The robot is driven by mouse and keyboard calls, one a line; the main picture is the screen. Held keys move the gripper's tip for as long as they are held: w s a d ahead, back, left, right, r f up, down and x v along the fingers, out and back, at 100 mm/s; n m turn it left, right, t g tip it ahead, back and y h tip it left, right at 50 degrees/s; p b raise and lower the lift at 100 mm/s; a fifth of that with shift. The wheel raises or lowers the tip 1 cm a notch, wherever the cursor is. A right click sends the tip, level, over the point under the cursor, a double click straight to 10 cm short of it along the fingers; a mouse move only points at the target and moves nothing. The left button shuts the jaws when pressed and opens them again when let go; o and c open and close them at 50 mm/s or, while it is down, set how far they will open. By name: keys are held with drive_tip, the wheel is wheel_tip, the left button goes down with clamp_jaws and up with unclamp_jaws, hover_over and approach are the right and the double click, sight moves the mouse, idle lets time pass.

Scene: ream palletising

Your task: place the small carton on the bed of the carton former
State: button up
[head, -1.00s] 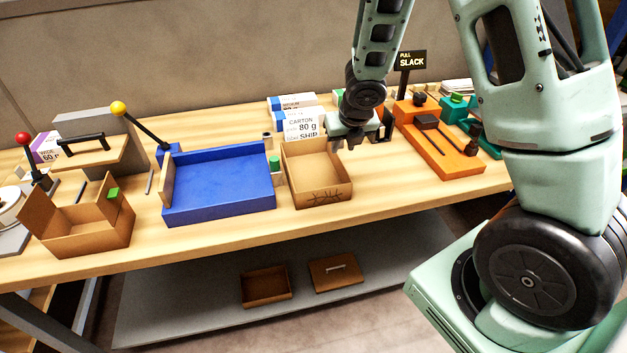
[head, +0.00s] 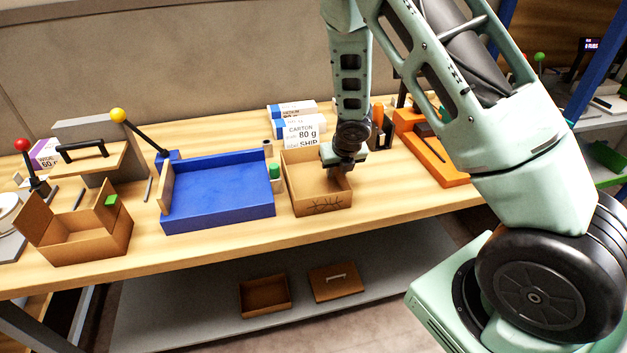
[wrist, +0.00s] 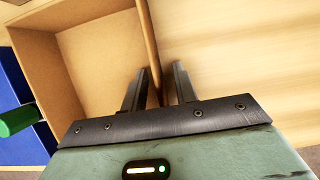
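The small brown carton (head: 304,199) stands open-topped on the table, just right of the blue bed of the carton former (head: 232,213). In the wrist view the carton (wrist: 95,62) shows its empty-looking inside and one wall. My gripper (head: 335,178) is over the carton's right side, pointing down. In the wrist view its two fingers (wrist: 159,85) are apart, one inside the carton and one outside, with the wall between them. Gaps show beside the wall, so it is not clamped. The blue bed is bare, with a yellow-knobbed lever (head: 118,115) at its back left.
Another brown carton with raised flaps (head: 88,240) stands at the left. A green knob (head: 274,171) rises between the bed and the small carton. Labelled ream packs (head: 300,130) are behind the carton. An orange fixture (head: 432,155) stands to the right. Two brown pieces lie on the lower shelf (head: 205,305).

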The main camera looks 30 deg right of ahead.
clamp_jaws()
drive_tip(key=shift+r, duration=0.15)
